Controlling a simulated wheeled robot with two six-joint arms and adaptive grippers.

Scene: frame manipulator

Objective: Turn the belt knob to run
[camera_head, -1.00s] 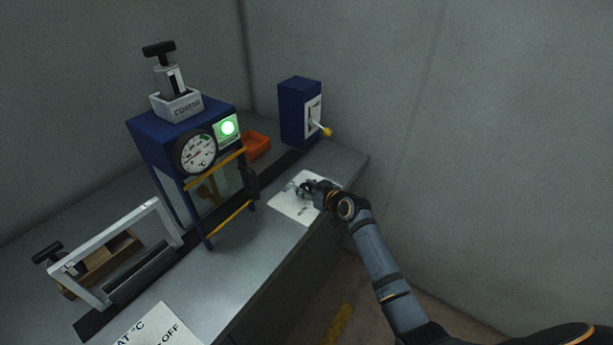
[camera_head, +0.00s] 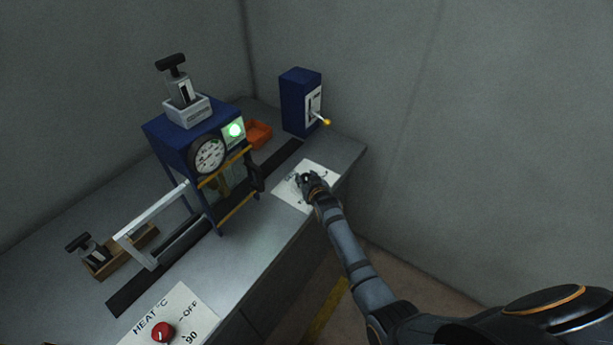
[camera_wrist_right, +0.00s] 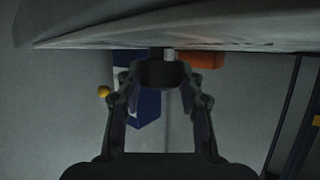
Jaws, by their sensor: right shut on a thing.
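The belt's white panel (camera_head: 312,165) lies on the right end of the bench. My right gripper (camera_head: 304,181) is over it, hiding most of the knob and part of the lettering. In the right wrist view, my right gripper (camera_wrist_right: 162,78) is shut on a dark round knob (camera_wrist_right: 162,73), with a finger on each side. A small pale piece shows beside the knob's edge. The knob's exact setting cannot be read. My left gripper is not in view.
A blue machine with a gauge (camera_head: 208,156) and lit green lamp (camera_head: 236,130) stands left of the panel. A blue lever box (camera_head: 299,103) and orange tray (camera_head: 258,134) are behind. A heat panel (camera_head: 182,300) with a red knob (camera_head: 163,331) is at the front left.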

